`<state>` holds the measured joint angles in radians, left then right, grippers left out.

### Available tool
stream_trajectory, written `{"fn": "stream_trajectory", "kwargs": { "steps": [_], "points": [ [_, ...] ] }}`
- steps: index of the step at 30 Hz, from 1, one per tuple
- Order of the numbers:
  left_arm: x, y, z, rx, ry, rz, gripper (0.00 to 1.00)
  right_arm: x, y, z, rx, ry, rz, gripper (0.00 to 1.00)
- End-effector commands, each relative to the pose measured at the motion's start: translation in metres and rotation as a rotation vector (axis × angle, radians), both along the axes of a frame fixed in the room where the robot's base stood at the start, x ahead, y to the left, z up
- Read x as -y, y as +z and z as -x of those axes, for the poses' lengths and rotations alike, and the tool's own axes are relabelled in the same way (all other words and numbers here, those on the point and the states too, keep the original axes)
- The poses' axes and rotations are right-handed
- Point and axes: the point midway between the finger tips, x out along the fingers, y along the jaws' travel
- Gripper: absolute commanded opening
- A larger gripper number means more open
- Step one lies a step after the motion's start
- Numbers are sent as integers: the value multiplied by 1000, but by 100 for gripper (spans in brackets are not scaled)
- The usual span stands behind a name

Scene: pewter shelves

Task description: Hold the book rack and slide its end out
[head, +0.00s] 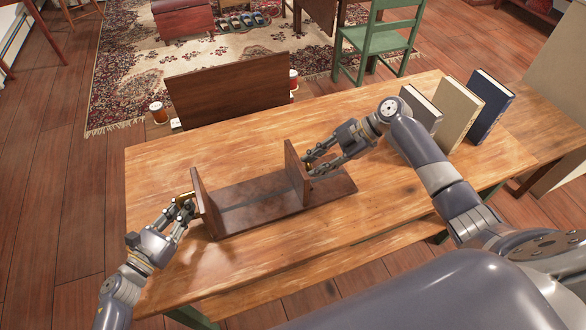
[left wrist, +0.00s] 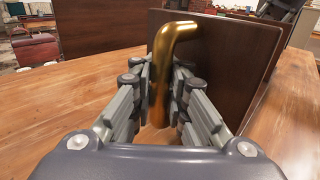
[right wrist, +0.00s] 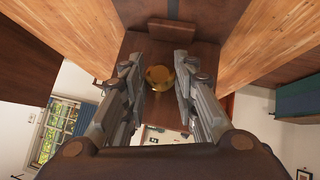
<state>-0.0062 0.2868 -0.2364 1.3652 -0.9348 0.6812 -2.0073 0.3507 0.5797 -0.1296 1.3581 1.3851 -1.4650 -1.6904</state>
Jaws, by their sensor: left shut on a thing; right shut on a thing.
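The dark wooden book rack (head: 262,191) lies on the table with a grooved base and two upright end panels. My left gripper (head: 186,204) is shut on the brass handle of the left end panel (head: 203,203); the bent handle (left wrist: 165,75) stands between its fingers in the left wrist view. My right gripper (head: 312,166) is shut on the brass knob of the right end panel (head: 294,172); the round knob (right wrist: 160,77) sits between its fingers in the right wrist view. The base extends to the right beyond that panel. No books stand in the rack.
Three upright books, grey (head: 421,108), beige (head: 453,113) and dark blue (head: 490,106), stand at the right of the wooden table (head: 340,232). A brown chair back (head: 228,90) rises behind the table's far edge. Bare tabletop surrounds the rack.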

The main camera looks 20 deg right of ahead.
Motion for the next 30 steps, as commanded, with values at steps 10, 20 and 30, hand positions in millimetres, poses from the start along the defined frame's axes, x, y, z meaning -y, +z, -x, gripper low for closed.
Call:
{"fn": "stream_trajectory", "kwargs": {
  "steps": [10, 20, 30],
  "points": [
    [-2, 0, -1, -1, 5, -2, 0, 76, -2, 1, -5, -2, 7, 0],
    [-2, 0, -1, 0, 4, -1, 0, 92, -2, 2, -4, 2, 5, 0],
    [-2, 0, -1, 0, 4, -1, 0, 92, -2, 2, -3, 2, 4, 47]
  ]
}}
